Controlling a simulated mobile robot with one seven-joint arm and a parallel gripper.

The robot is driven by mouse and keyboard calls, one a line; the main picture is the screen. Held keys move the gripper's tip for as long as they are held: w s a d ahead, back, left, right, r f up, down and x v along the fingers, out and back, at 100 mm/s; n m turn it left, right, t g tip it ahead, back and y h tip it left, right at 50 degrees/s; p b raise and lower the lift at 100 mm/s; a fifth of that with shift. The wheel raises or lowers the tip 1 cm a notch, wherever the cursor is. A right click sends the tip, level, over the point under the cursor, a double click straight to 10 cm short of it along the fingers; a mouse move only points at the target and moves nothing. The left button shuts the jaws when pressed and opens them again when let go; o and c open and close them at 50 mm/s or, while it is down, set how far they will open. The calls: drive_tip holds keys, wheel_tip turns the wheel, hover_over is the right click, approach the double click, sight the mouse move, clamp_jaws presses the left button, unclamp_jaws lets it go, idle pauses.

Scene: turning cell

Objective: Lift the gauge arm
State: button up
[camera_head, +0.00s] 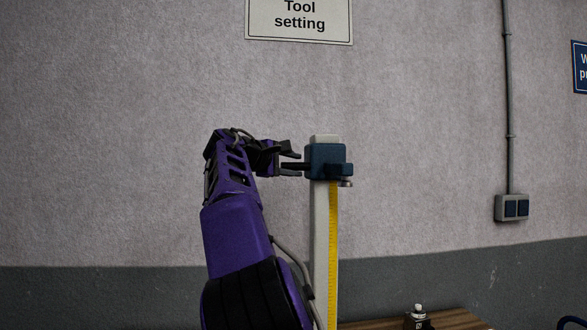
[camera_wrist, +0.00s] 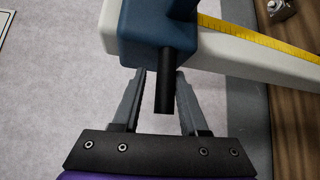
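The gauge is a pale upright column (camera_head: 320,245) with a yellow scale strip along one side. A dark blue slider block (camera_head: 326,161) sits near the column's top, and it fills the top of the wrist view (camera_wrist: 150,30). A black rod (camera_wrist: 165,85) sticks out of the block toward my gripper. My gripper (camera_head: 296,162) is at the left of the block, at its height. In the wrist view its fingers (camera_wrist: 158,75) are apart, one on each side of the rod, with gaps visible. It is open and holds nothing.
A grey wall stands behind, with a "Tool setting" sign (camera_head: 299,20) above and a switch box (camera_head: 513,207) at right. The space left of my arm is clear.

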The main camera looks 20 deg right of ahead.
drive_tip(key=shift+o, duration=1.1)
drive_tip(key=shift+r, duration=0.1)
drive_tip(key=shift+s+a, duration=0.1)
drive_tip(key=shift+a, duration=0.05)
drive_tip(key=b+v, duration=0.3)
drive_tip(key=v, duration=1.4)
drive_tip(key=shift+s, duration=0.1)
